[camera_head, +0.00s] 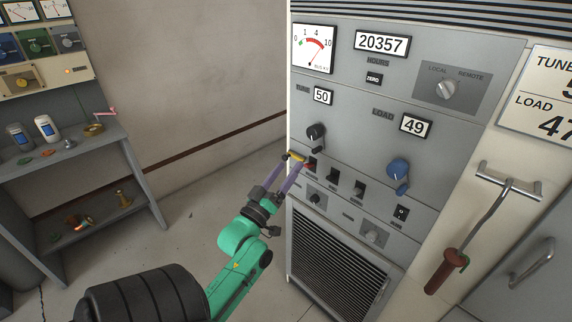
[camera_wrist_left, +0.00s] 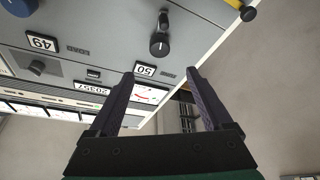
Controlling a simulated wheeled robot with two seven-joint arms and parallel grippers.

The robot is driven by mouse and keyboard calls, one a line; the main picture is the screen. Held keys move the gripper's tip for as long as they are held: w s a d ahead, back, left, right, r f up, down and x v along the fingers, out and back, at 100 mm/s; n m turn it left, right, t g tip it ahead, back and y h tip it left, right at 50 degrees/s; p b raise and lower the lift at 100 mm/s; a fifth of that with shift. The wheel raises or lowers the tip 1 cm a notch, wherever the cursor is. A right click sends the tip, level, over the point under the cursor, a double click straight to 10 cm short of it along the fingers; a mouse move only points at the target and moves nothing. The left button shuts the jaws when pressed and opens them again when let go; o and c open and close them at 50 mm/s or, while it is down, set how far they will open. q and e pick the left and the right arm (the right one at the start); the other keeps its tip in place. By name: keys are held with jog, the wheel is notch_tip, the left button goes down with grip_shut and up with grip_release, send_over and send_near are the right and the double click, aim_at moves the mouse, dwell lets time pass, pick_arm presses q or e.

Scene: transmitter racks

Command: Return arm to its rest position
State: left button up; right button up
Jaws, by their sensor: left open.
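My left gripper (camera_head: 291,165) is on the green arm that comes in from the left in the head view. Its two purple-grey fingers are apart with nothing between them. The tips overlap the left edge of the grey transmitter cabinet (camera_head: 345,95), close to a small yellow piece (camera_head: 297,156); whether they touch is not clear. In the wrist view the open fingers (camera_wrist_left: 160,74) point at the cabinet front, with a black knob (camera_wrist_left: 159,45) beyond them. My right gripper is not in view.
A blue knob (camera_head: 398,170), black switches (camera_head: 334,175) and a red-handled lever (camera_head: 446,270) stick out from the cabinets at the right. The floor (camera_head: 190,215) between is clear.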

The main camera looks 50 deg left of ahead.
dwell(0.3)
pick_arm(q)
notch_tip(320, 180, down, 18)
jog(key=w+d+m+g+h, duration=0.1)
jog(key=d+m+g+h, duration=0.1)
jog(key=g, duration=0.3)
jog(key=s+d+f+m+g+h, duration=0.1)
jog(key=s+d+f+g, duration=0.1)
jog(key=f, duration=0.5)
jog(key=s+d+f+m+g, duration=0.1)
jog(key=s+d+f+g, duration=0.15)
jog(key=f, duration=0.55)
jog(key=s+d+f+m+g+h, duration=0.1)
jog(key=s+f, duration=0.2)
jog(key=f, duration=0.4)
jog(key=s+d+f+m+g, duration=0.3)
jog(key=s+f, duration=0.6)
jog(key=s, duration=0.4)
jog(key=s+d+f+m+g+h, duration=0.1)
jog(key=s+d+f+m+g, duration=0.2)
jog(key=s+f+g, duration=0.4)
jog(key=s+d+f, duration=0.1)
jog(key=s+f, duration=0.1)
jog(key=s, duration=0.4)
jog(key=shift+s+d+f, duration=0.25)
jog(key=shift+s+d, duration=0.1)
jog(key=shift+d, duration=0.05)
